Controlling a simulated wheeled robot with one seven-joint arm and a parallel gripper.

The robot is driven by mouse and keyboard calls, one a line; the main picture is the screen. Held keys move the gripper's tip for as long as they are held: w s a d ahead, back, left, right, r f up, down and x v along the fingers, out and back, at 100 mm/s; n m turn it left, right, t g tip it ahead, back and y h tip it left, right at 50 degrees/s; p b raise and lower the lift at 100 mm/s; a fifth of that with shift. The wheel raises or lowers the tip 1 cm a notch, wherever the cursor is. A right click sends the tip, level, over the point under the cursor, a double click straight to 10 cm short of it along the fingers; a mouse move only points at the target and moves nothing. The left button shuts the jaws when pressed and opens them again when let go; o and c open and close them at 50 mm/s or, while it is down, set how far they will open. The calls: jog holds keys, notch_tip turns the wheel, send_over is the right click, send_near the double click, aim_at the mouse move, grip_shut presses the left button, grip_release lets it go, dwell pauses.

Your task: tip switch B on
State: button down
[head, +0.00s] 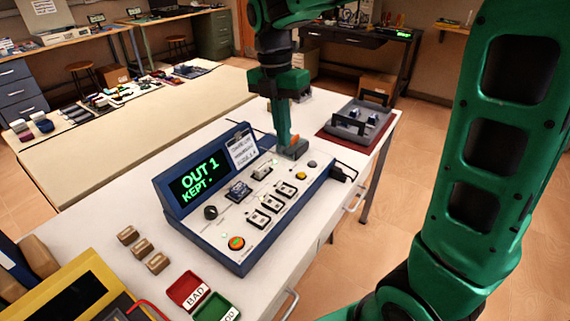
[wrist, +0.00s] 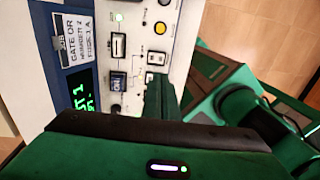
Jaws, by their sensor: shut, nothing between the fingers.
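A blue console (head: 245,255) with a light sloped panel stands on the white bench. Its display (head: 196,178) reads "OUT 1 KEPT." in green. Several small rocker switches (head: 271,204) sit in a row on the panel; their letters are too small to read, so I cannot tell which is B. Two of them show in the wrist view (wrist: 157,58), one partly covered by my fingers. My gripper (head: 292,148) is shut and empty, pointing down over the far right part of the panel. In the wrist view its fingers (wrist: 162,95) hide part of the panel; contact cannot be told.
The panel also carries a yellow button (head: 312,163), a black knob (head: 211,212) and an orange-red button (head: 236,243). A grey tray (head: 360,125) lies behind right. Tan blocks (head: 143,247), a red bin (head: 189,290) and a green bin (head: 216,308) lie in front left.

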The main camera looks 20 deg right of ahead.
aim_at(287, 189)
jog(key=shift+s+d, duration=0.1)
jog(key=shift+s, duration=0.2)
jog(key=f, duration=0.4)
jog(key=s+f, duration=0.1)
jog(key=f, duration=0.4)
jog(key=d+f, duration=0.1)
jog(key=f, duration=0.4)
jog(key=shift+s, duration=0.2)
dwell(0.3)
jog(key=shift+a, duration=0.15)
jog(key=shift+w+a+r, duration=0.15)
jog(key=shift+w+a, duration=0.25)
jog(key=shift+w, duration=0.2)
